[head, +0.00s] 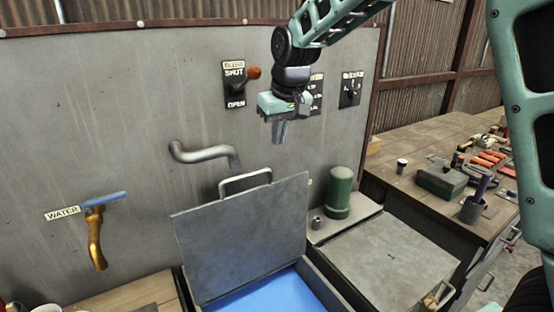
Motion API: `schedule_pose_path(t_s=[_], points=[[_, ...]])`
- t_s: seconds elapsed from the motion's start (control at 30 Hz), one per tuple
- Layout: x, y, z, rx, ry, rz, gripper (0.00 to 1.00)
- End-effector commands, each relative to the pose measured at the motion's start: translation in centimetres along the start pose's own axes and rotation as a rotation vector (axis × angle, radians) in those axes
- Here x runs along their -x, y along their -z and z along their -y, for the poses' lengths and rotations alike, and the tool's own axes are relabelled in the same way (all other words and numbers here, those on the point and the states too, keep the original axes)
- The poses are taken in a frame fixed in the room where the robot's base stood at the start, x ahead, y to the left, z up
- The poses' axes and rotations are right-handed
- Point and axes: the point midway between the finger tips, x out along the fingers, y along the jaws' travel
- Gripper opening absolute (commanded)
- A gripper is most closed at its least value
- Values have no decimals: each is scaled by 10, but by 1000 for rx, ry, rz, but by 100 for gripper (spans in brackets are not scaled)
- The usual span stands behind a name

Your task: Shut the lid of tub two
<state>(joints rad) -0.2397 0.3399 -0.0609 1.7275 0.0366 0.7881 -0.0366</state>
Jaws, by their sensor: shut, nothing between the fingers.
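A grey metal lid (240,235) with a bar handle (245,181) on its top edge stands raised, tilted back toward the wall. It belongs to an open tub (322,288) holding blue liquid (272,297). No number shows on this tub, so I cannot read whether it is tub two. To its right, another tub's lid (395,262) lies flat and shut, with a small unreadable mark. My gripper (280,138) is shut and empty, pointing down, above and to the right of the raised lid's handle in the picture and apart from it.
A bent grey pipe (205,154) comes out of the wall panel behind the raised lid. A water tap (96,240) is on the left. A lever switch (236,86) is above. A cluttered workbench (420,140) is at right.

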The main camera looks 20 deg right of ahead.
Motion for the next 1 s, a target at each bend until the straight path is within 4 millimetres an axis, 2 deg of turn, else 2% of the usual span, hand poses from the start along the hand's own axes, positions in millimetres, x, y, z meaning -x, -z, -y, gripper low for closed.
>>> schedule_pose_path(t_s=[0.17,0.27,0.67,0.73,1.0], points=[[-8,2,-3,-3,-3,1,0],[-22,2,-2,-3,-3,4,0],[-101,2,-2,-3,-3,4,0],[-91,-10,-2,-3,-2,1,0],[-86,-33,-2,-3,-3,-1,0]])
